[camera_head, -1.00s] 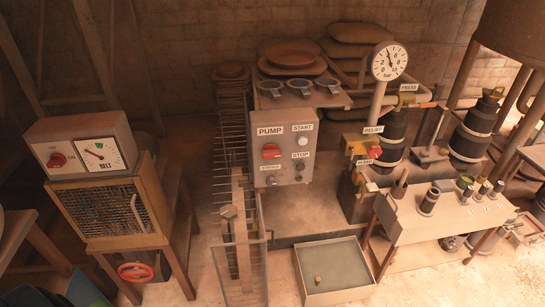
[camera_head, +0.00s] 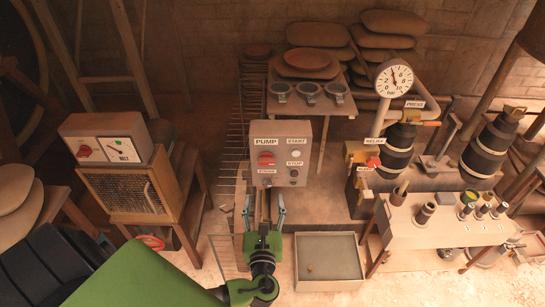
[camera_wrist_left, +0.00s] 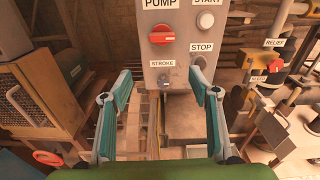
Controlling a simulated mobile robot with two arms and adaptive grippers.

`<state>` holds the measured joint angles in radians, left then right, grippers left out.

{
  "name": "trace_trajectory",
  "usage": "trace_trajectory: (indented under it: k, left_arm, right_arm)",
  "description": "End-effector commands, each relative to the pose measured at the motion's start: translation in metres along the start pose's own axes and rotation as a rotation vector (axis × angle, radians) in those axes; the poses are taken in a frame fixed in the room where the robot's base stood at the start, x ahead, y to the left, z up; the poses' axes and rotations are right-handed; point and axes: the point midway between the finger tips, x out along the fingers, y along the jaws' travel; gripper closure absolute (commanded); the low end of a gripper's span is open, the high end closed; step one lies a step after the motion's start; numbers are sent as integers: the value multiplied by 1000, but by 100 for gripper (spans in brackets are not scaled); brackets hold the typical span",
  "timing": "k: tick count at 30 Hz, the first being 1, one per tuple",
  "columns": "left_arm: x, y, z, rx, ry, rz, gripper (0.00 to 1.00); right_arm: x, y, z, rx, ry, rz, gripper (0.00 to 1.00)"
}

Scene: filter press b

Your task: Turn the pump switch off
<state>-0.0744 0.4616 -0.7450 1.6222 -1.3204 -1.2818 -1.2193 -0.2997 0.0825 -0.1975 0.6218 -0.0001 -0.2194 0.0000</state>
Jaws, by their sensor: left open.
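The pump switch is a red rotary knob (camera_head: 266,159) under the PUMP label on a grey control box (camera_head: 281,139). Its grip looks roughly level. In the left wrist view the red knob (camera_wrist_left: 162,36) is at the top middle, above a small STROKE knob (camera_wrist_left: 166,75). My left gripper (camera_head: 264,206) is open and empty, in front of and below the box. In the left wrist view its fingers (camera_wrist_left: 161,84) stand apart on either side of the box's lower part, below the red knob. My right gripper is not in view.
START (camera_wrist_left: 205,20) and STOP (camera_wrist_left: 199,61) buttons sit right of the switch. A pressure gauge (camera_head: 394,78) and a red relief handle (camera_head: 373,162) stand further right. A heater-like cabinet (camera_head: 125,190) is at left. A shallow tray (camera_head: 329,286) lies on the floor.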

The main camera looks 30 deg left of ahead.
Motion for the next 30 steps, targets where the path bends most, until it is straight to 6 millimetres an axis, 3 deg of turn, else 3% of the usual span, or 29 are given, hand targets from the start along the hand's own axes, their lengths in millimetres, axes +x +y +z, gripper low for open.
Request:
trace_trajectory:
  k: [1,4,8,21,30]
  left_arm:
    - [0,-2,13,22,-29,-7,44]
    - [3,-5,21,41,-54,-11,44]
    - [20,-5,23,43,-55,-10,44]
    - [110,-5,26,40,-50,-8,44]
    - [136,-6,25,39,-48,-10,44]
  right_arm:
    - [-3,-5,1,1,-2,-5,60]
    - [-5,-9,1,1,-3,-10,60]
    - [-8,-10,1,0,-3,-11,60]
    - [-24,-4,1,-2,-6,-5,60]
    - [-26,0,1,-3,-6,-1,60]
